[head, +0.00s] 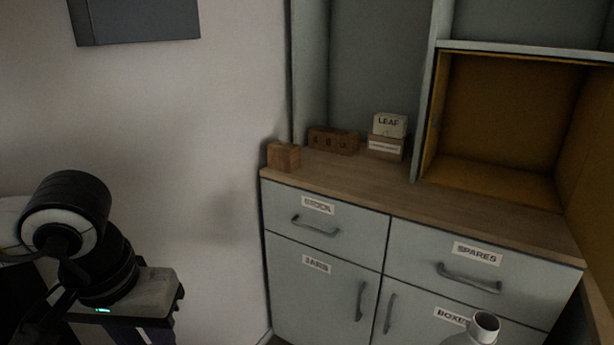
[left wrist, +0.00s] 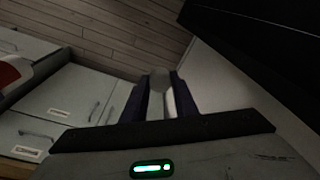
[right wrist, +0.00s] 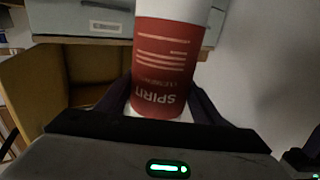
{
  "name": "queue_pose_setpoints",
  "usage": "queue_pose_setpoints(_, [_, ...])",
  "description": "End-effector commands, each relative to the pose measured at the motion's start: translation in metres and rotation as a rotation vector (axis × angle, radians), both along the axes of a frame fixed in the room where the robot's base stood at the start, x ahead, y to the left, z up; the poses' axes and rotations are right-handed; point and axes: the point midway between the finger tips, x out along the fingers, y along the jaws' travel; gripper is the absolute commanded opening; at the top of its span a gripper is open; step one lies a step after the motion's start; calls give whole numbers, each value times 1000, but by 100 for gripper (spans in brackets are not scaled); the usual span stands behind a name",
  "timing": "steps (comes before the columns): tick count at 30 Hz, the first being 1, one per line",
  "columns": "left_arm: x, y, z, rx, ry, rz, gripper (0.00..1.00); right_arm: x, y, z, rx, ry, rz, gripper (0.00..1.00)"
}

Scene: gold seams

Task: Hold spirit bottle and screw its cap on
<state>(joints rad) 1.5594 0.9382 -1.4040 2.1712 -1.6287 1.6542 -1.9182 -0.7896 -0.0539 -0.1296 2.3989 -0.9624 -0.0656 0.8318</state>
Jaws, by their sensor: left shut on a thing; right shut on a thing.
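The spirit bottle (right wrist: 166,75) is white with a red label reading SPIRIT, and it fills the middle of the right wrist view. My right gripper (right wrist: 160,105) is shut on it. The bottle's open, uncapped neck (head: 485,325) shows at the bottom right of the head view. My left gripper (left wrist: 158,85) is shut on a small pale grey round thing, apparently the cap (left wrist: 159,77), apart from the bottle. Part of the bottle (left wrist: 14,74) shows at the left edge of the left wrist view. The left fingertips are out of the head view.
A grey cabinet (head: 325,230) with labelled drawers and doors stands ahead. Its wooden top (head: 350,178) carries a wooden block (head: 284,157), a row of brown blocks (head: 333,140) and a block marked LEAF (head: 390,125). A pale wall (head: 200,150) is at the left.

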Motion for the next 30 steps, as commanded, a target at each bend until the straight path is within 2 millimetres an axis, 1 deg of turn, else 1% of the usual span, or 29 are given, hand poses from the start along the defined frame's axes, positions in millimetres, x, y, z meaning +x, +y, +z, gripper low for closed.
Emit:
queue_pose_setpoints(1, [0,0,0,0,0,0,6,0,0,4,0,-8,3,10])
queue_pose_setpoints(19, [0,0,0,0,0,0,6,1,3,4,0,-9,13,10])
queue_pose_setpoints(25, [0,0,0,0,0,0,6,5,18,6,-3,-13,85,10])
queue_pose_setpoints(30, [0,0,0,0,0,0,6,11,42,8,-4,-15,193,10])
